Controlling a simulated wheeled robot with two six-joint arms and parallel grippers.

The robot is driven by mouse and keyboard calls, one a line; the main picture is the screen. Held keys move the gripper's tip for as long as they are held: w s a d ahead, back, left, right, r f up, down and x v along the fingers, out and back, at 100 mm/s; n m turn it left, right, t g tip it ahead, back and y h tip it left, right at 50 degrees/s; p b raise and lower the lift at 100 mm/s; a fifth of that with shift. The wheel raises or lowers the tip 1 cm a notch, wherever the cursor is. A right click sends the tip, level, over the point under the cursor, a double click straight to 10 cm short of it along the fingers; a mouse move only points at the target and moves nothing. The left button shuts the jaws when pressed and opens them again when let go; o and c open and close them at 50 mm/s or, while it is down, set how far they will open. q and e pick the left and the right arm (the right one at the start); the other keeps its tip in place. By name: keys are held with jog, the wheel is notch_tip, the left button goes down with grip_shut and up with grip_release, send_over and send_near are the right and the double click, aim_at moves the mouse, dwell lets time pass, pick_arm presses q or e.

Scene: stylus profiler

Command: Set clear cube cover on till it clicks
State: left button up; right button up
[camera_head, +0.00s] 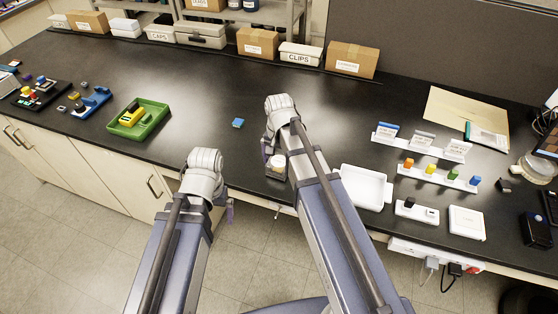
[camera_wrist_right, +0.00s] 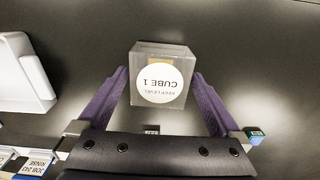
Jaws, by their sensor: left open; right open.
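A clear cube (camera_wrist_right: 142,68) with a round white label reading "CUBE 1" and "KEEP LEVEL" stands on the black bench. Something tan shows through its far part. In the head view the cube (camera_head: 276,172) is near the bench's front edge, partly behind my right arm. My right gripper (camera_wrist_right: 160,74) is open, with one purple finger on each side of the cube; gaps show between fingers and cube. In the head view the right gripper (camera_head: 265,150) is mostly hidden by its wrist. My left gripper (camera_head: 230,210) is open and empty in front of the bench edge, mostly hidden.
A white tray (camera_head: 386,186) lies right of the cube. Further right are card stands (camera_head: 422,143) and a rack of coloured blocks (camera_head: 431,176). A green tray (camera_head: 119,131) and a small blue block (camera_head: 238,123) are left. The bench's middle is mostly clear.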

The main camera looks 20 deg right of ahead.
jog(key=shift+r, duration=0.1)
notch_tip(320, 180, up, 7)
jog(key=p, duration=0.7)
notch_tip(320, 180, up, 8)
jog(key=p, duration=0.8)
jog(key=shift+f, duration=0.2)
jog(key=b, duration=0.9)
send_over(279, 161)
notch_tip(279, 161, down, 9)
jog(key=shift+r, duration=0.15)
